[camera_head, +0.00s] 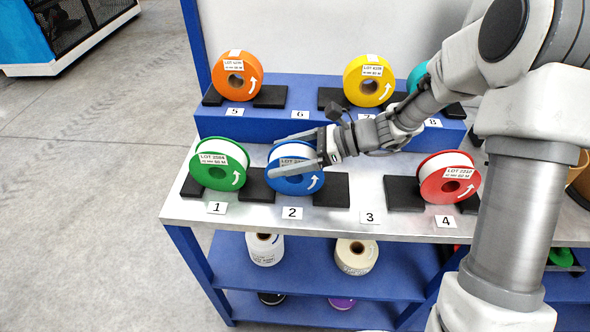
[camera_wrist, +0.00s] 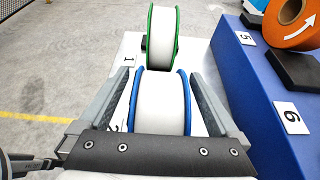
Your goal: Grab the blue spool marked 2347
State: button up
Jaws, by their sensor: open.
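The blue spool (camera_head: 297,187) with white winding stands on its edge at position 2 of the front shelf. Its lot label is partly covered by my gripper, so I cannot read the full number. My gripper (camera_head: 277,157) is open and reaches over the spool from the right. In the wrist view the blue spool (camera_wrist: 160,105) sits between the two open fingers (camera_wrist: 160,74), one beside each blue flange. I cannot tell whether the fingers touch it.
A green spool (camera_head: 219,174) stands close by at position 1, just beyond the fingertips. A red spool (camera_head: 434,188) is at position 4. The raised blue step (camera_head: 283,121) behind carries orange (camera_head: 217,71) and yellow (camera_head: 354,92) spools. Position 3 is empty.

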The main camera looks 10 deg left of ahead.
jog(key=shift+a+f, duration=0.15)
jog(key=shift+a, duration=0.1)
grip_shut()
dwell(0.3)
